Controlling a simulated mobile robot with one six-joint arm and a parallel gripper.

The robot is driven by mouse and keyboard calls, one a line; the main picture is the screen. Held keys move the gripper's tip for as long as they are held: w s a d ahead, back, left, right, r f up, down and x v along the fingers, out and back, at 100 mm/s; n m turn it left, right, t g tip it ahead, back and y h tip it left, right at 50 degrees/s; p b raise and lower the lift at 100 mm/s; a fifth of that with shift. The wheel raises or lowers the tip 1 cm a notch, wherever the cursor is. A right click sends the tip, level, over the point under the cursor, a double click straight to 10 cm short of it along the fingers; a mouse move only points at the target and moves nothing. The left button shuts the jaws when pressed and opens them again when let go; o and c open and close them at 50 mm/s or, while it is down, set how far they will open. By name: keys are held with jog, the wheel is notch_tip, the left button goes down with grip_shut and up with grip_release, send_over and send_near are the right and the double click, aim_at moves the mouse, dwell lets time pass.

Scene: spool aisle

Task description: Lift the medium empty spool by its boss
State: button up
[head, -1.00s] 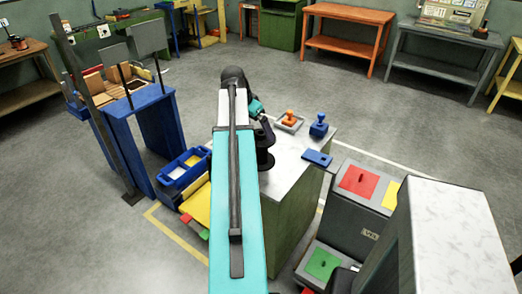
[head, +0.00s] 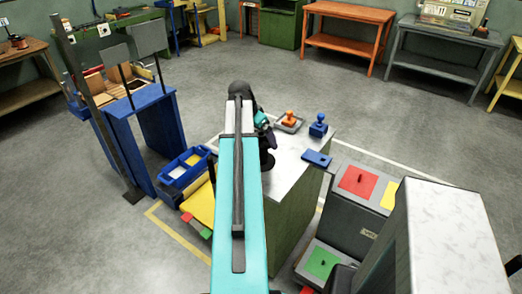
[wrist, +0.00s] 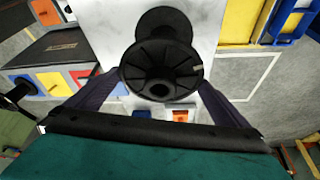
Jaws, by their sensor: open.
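A black spool (wrist: 162,88) with a wide ribbed flange, a narrower core and a second flange stands on the pale top of a green cabinet. In the wrist view its near flange faces me, with a dark hole in a raised centre. In the head view its round base (head: 267,160) shows beside my arm, which hides part of it. My gripper (wrist: 158,80) is open, with one dark finger on each side of the near flange. Whether the fingers touch it I cannot tell. The boss is hard to make out.
On the cabinet top (head: 290,165) are an orange knobbed piece (head: 290,117) in a tray, a blue knobbed piece (head: 318,125) and a flat blue plate (head: 316,158). A blue bin (head: 185,170) stands left of the cabinet, a grey box with red panel (head: 358,181) right.

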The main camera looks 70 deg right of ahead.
dwell(0.5)
jog(key=c, duration=1.2)
jog(key=shift+r, duration=0.1)
jog(key=shift+r+b, duration=0.7)
jog(key=shift+r, duration=0.9)
jog(key=w+a+b, duration=0.1)
jog(key=a, duration=0.4)
jog(key=w+a+r+b, duration=0.1)
jog(key=a, duration=0.4)
jog(key=w+a+b, duration=0.1)
jog(key=w+a, duration=0.1)
jog(key=a, duration=0.3)
jog(key=shift+a+r, duration=0.25)
jog(key=shift+r, duration=0.05)
